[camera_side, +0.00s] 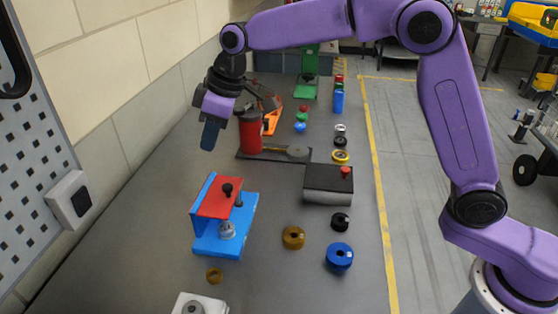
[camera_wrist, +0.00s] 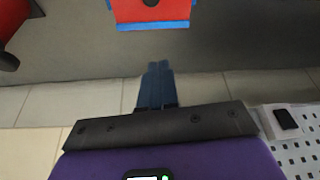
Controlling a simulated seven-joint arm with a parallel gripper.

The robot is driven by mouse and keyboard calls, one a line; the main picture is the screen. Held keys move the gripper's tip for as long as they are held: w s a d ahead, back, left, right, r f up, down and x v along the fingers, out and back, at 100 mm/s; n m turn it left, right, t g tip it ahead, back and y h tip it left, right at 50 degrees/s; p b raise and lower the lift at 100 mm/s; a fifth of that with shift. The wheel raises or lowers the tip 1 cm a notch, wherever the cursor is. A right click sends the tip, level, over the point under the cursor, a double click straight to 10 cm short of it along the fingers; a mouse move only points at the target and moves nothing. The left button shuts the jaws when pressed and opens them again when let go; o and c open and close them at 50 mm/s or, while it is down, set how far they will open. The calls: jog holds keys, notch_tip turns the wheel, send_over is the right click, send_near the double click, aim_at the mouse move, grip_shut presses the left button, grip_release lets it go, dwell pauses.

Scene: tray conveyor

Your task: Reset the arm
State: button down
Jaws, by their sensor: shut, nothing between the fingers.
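My gripper (camera_side: 209,136) hangs from the purple arm above the left part of the grey table (camera_side: 130,215) in the side view, pointing down. Its fingers are together and hold nothing.
A red cylinder (camera_side: 250,135) on a dark base stands just right of my gripper. A grey box with a red button (camera_side: 328,190) sits right of the fixture. Several rings, including a blue one (camera_side: 339,257), lie nearby. The wall (camera_side: 100,70) runs along the left.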

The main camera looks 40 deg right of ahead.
jog(key=s+d+f+h, duration=0.1)
jog(key=s+d+f, duration=0.1)
jog(key=s+d, duration=0.6)
jog(key=s+d+f+n+g+h, duration=0.1)
jog(key=s+d+f, duration=0.1)
jog(key=s+d, duration=0.7)
jog(key=s+d+f+g+h, duration=0.1)
jog(key=s+d, duration=0.8)
jog(key=s, duration=1)
jog(key=shift+d+f+n, duration=0.2)
jog(key=shift+f+n, duration=0.2)
jog(key=shift+f, duration=0.3)
